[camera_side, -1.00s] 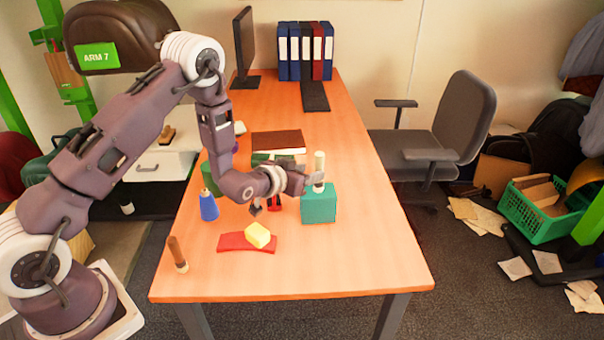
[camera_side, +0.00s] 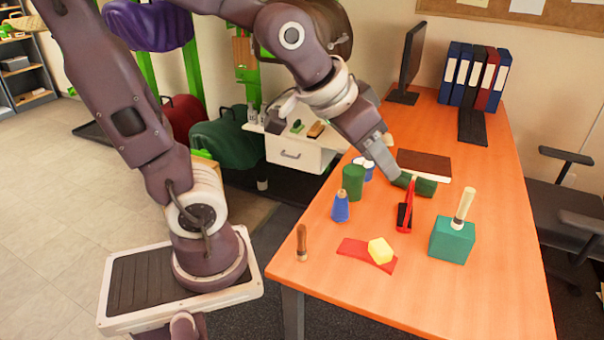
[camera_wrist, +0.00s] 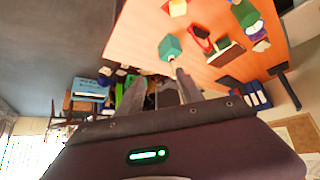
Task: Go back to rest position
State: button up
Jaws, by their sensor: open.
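My gripper (camera_side: 382,168) is raised over the left side of the orange table, tilted down, near the dark green piece in the picture. In the wrist view its two fingers (camera_wrist: 163,92) are apart with nothing held between them. A teal block (camera_side: 452,240) stands on the right part of the table, well away from my gripper. A cream handle (camera_side: 464,205) stands up from its top, leaning slightly. The teal block also shows in the wrist view (camera_wrist: 170,46), beyond the fingertips.
On the table (camera_side: 470,310) are a yellow piece (camera_side: 380,250) on a red strip (camera_side: 355,254), a wooden-handled tool (camera_side: 302,243), a blue bottle (camera_side: 340,207), a green cylinder (camera_side: 353,182), a red tool (camera_side: 405,215) and a dark green piece (camera_side: 425,187). The front right is clear.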

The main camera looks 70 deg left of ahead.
jog(key=s+d+g, duration=0.1)
jog(key=s, duration=1.1)
jog(key=shift+s+g, duration=0.4)
